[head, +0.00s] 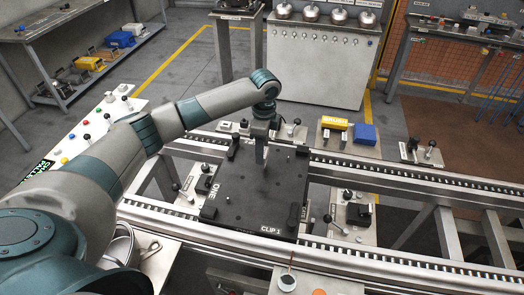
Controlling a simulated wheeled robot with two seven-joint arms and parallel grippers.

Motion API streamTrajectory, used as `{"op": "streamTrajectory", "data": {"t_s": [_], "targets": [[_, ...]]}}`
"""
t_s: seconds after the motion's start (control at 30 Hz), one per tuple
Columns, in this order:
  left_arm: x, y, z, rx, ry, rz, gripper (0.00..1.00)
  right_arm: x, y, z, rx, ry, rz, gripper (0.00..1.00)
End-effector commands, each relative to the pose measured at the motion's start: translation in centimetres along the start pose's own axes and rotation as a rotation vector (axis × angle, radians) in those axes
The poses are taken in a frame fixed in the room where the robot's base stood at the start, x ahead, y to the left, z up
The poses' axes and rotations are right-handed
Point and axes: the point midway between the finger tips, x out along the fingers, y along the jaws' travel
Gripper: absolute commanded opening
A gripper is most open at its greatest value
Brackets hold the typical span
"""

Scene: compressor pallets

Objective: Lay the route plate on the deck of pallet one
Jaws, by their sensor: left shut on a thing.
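Pallet one (250,205) is a black square plate marked ONE and CLIP 1, lying on the roller conveyor in the middle of the head view. Dark blocks stand at its corners and edges. My left gripper (263,150) points down over the far half of its deck. It is shut on a thin, greyish upright piece, perhaps the route plate, which is mostly hidden by the fingers. I cannot tell whether this piece touches the deck. My right gripper is not in view.
Conveyor rails (400,178) run past both sides of the pallet. A fixture plate (352,220) with a black block stands to its right. Yellow (334,123) and blue (364,133) blocks sit behind.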

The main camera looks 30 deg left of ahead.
Motion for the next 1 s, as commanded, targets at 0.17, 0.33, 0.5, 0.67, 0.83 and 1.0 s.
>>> {"op": "streamTrajectory", "data": {"t_s": [0.17,0.33,0.5,0.67,0.83,1.0], "targets": [[1.6,0.0,-0.1,-0.001,0.0,0.001,0.22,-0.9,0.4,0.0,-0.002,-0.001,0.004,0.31],[1.8,0.0,-0.1,-0.001,0.001,-0.001,0.22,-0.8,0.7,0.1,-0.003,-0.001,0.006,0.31],[1.9,0.0,-0.1,-0.001,0.0,0.0,0.22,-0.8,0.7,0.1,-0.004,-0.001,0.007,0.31],[2.0,0.0,0.0,-0.001,0.0,-0.001,0.6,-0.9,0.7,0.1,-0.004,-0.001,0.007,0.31],[2.0,0.0,-0.1,-0.001,0.0,0.0,0.62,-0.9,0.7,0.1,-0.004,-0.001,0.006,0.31],[2.0,0.0,-0.1,-0.001,0.0,-0.001,0.62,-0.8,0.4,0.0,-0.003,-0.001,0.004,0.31]]}}
